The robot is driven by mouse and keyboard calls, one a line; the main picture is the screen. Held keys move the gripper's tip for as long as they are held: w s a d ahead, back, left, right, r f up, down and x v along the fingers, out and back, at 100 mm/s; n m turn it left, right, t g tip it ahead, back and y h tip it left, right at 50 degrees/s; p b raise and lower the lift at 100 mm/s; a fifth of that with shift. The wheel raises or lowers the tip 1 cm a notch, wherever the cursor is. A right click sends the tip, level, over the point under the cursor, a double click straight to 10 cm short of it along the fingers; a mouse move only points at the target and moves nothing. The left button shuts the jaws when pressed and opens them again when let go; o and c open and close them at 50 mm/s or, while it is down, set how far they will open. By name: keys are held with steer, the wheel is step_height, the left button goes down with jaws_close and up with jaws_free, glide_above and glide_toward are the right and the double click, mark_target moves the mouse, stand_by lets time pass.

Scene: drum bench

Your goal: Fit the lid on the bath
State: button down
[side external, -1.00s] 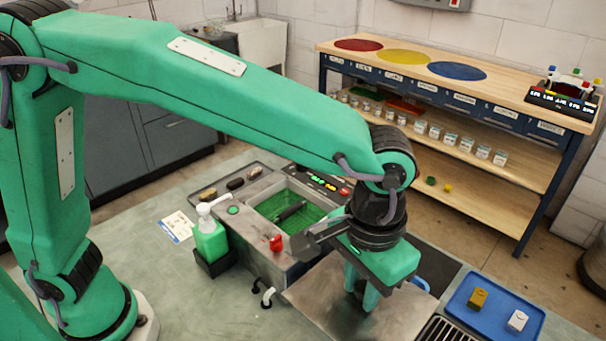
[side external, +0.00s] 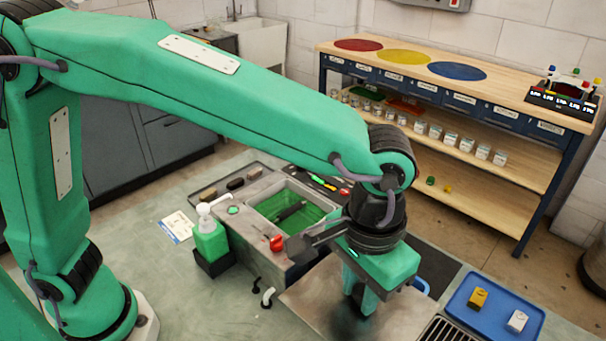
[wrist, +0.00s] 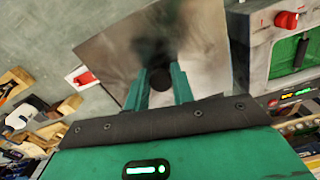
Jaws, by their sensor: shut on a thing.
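The lid (side external: 312,298) is a flat grey metal sheet. My gripper (side external: 362,303) points down over it with its fingers shut on the lid's handle, which is mostly hidden. In the wrist view the fingers (wrist: 160,80) come together at a dark, blurred spot mid-lid (wrist: 112,58). The bath (side external: 252,226) is a metal tank with green inside, to the left of and behind the lid in the side view. Its opening is uncovered. It also shows at the upper right of the wrist view (wrist: 257,50), apart from the lid.
A red knob (side external: 276,243) sits on the bath's front. A green soap bottle (side external: 211,242) stands left of the bath. A tray with brushes (side external: 208,193) lies behind it. A blue tray (side external: 459,306) with two small blocks is at the right, beside a slotted grate (side external: 440,331).

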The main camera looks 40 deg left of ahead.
stand_by(0.3)
steer(key=w+a, duration=0.4)
steer(key=a, duration=0.5)
steer(key=w+a+f, duration=0.1)
steer(key=w+a, duration=0.3)
steer(key=a, duration=0.5)
steer(key=w+a+f, duration=0.1)
steer(key=w+a, duration=0.4)
steer(key=a, duration=0.4)
steer(key=shift+a+f, duration=0.1)
steer(key=shift+a, duration=0.3)
steer(key=shift+f, duration=0.25)
steer(key=shift+f, duration=1.75)
steer(key=shift+f, duration=0.5)
steer(key=c, duration=1.1)
jaws_free()
